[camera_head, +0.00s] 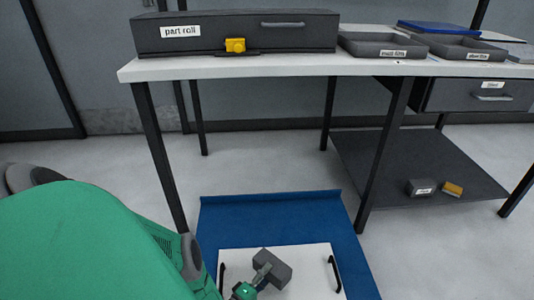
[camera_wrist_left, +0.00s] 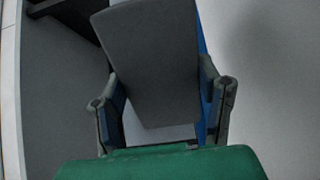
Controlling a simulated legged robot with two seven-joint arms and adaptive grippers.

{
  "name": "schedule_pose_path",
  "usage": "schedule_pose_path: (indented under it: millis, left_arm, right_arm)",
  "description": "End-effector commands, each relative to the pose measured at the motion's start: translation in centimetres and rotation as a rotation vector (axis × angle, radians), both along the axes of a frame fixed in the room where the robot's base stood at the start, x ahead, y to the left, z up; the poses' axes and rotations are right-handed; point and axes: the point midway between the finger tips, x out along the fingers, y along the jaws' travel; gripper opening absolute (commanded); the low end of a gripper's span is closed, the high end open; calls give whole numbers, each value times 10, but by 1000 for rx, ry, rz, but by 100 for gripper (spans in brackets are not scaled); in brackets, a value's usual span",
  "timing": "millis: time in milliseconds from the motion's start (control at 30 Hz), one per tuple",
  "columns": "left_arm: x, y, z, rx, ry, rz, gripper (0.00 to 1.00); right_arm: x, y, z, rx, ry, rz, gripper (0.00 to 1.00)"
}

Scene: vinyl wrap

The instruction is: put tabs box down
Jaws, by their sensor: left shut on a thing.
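My left gripper (camera_head: 261,271) is shut on a dark grey box, which I take to be the tabs box (camera_head: 276,271). In the left wrist view the box (camera_wrist_left: 155,60) sits between the two fingers of the left gripper (camera_wrist_left: 162,95), and no label shows on the face I see. In the head view the box is over the white board (camera_head: 298,256) with black handles. I cannot tell whether the box touches the board. My right gripper is not in view.
The white board lies on a blue mat (camera_head: 270,213). The white worktable (camera_head: 250,66) carries a "part roll" case (camera_head: 200,42) and grey trays (camera_head: 383,46). A lower shelf (camera_head: 400,165) holds a small grey box (camera_head: 421,187) and an orange box (camera_head: 452,189).

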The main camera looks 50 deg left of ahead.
Motion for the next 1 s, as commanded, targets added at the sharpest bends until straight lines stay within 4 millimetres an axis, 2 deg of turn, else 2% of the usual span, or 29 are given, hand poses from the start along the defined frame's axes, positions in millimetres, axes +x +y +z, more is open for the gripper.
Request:
schedule_pose_path:
  millis: [33,100,200,433,967,1000]
  left_arm:
    - [-1,-1,-12,-1,1,-1,19]
    - [-1,-1,-23,-2,0,-2,19]
    - [0,0,-30,-1,0,-1,19]
    - [0,0,-27,-1,0,-1,19]
    - [0,0,-40,-1,2,0,19]
    - [-1,0,-40,-1,3,0,73]
  right_arm:
    - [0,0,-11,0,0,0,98]
    - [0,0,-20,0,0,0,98]
    - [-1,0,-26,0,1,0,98]
    - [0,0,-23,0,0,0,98]
    - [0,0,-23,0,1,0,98]
    - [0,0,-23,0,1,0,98]
